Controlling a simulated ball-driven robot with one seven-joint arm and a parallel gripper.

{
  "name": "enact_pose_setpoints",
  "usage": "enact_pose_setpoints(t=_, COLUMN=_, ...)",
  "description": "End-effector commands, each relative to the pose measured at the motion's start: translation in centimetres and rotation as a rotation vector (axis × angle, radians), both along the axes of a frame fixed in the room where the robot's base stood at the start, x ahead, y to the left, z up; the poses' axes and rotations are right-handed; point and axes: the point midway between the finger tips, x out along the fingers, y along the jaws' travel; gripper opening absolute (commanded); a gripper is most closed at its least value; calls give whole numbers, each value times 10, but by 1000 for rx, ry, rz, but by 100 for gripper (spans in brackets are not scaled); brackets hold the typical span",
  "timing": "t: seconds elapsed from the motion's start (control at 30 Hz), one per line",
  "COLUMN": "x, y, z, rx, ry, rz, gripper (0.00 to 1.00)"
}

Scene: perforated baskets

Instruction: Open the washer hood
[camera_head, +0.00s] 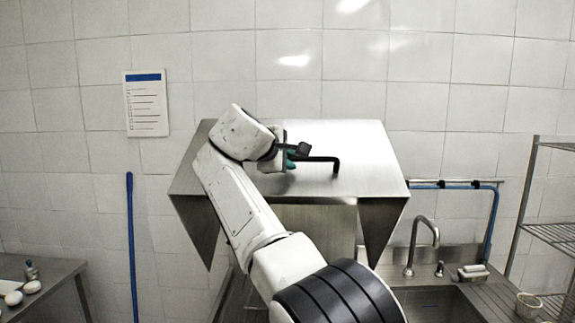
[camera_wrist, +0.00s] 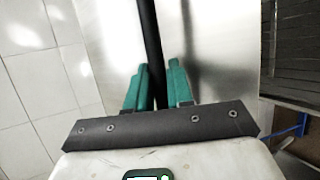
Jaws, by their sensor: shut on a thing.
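The washer hood (camera_head: 345,140) is a brushed steel cover in the middle of the head view, tilted, with a triangular side hanging down at each end. Its steel surface also fills the middle of the wrist view (camera_wrist: 215,45). A black bar handle (camera_head: 325,159) stands out from the hood. My gripper (camera_head: 292,155) is at the left end of this handle. In the wrist view, the green fingers (camera_wrist: 158,66) are shut on the black handle (camera_wrist: 149,35), one on each side. My arm hides the hood's left part and some of the space below.
A sink with a faucet (camera_head: 422,240) and a dish sponge (camera_head: 473,271) are at the right, beside a wire rack (camera_head: 550,235). A steel table (camera_head: 55,280) with small items is at the lower left. A blue pole (camera_head: 132,245) leans on the tiled wall.

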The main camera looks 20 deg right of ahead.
Motion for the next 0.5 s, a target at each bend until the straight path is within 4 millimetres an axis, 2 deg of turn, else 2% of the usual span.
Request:
enact_pose_setpoints(t=0.37, x=1, y=1, z=-1, rx=2, ry=3, rz=3, gripper=0)
enact_pose_setpoints(t=0.4, x=1, y=1, z=-2, rx=2, ry=3, rz=3, gripper=25)
enact_pose_setpoints(t=0.5, x=1, y=0, z=-2, rx=1, ry=3, rz=2, gripper=35)
